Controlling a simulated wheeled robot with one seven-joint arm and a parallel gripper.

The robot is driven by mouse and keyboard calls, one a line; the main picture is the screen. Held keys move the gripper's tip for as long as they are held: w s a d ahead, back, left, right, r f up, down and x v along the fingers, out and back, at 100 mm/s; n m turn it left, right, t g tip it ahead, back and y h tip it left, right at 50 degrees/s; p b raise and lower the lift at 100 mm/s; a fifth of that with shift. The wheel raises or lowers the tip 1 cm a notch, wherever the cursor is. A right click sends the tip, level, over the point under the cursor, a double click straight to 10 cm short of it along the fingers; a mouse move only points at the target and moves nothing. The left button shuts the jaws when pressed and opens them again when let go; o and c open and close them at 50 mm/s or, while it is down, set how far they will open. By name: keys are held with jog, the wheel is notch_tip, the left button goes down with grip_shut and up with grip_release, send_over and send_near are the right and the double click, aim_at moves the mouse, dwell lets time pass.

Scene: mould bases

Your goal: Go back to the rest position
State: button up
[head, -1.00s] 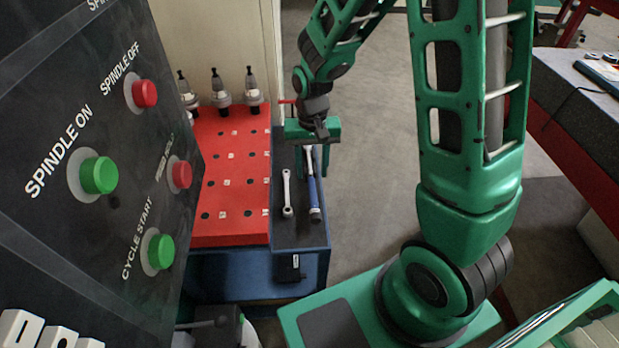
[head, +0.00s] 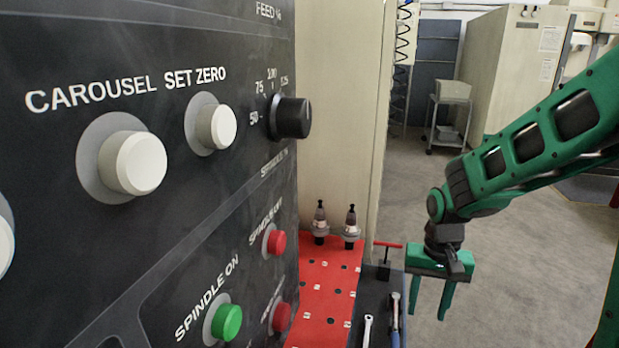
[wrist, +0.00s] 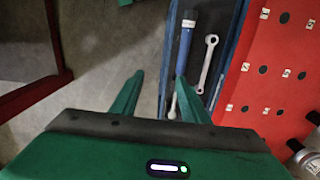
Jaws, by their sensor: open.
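My gripper (head: 428,298) hangs from my green arm at the right of the head view, fingers pointing down and apart. It is empty, over or beside the right edge of the tool cart. The wrist view shows the two green fingers (wrist: 156,97) spread, with floor between them. A blue-handled tool (wrist: 186,50) and a wrench (wrist: 208,60) lie in the dark tray (wrist: 222,22) beyond the right finger. In the head view the wrench (head: 367,332) and the blue tool (head: 395,318) show at the bottom edge, left of my gripper.
A black control panel (head: 150,255) with buttons and a knob fills the left. A red perforated board (head: 325,290) holds tool holders (head: 351,228) at its back. A red-handled tool (head: 386,258) stands by the tray. Open floor (head: 520,270) lies to the right; a small trolley (head: 447,115) stands far back.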

jog(key=s+d+r, duration=0.3)
jog(key=s+d, duration=0.1)
jog(key=s, duration=0.3)
jog(key=s+d+r+m, duration=0.1)
jog(key=s+d+r, duration=0.2)
jog(key=s, duration=0.4)
jog(key=s+d+r+m, duration=0.1)
jog(key=s+d+r, duration=0.2)
jog(key=s+d, duration=0.2)
jog(key=shift+s+d+r, duration=0.15)
jog(key=shift+s+d, duration=0.05)
jog(key=shift+s, duration=0.85)
jog(key=shift+w+f, duration=0.25)
jog(key=shift+w, duration=0.35)
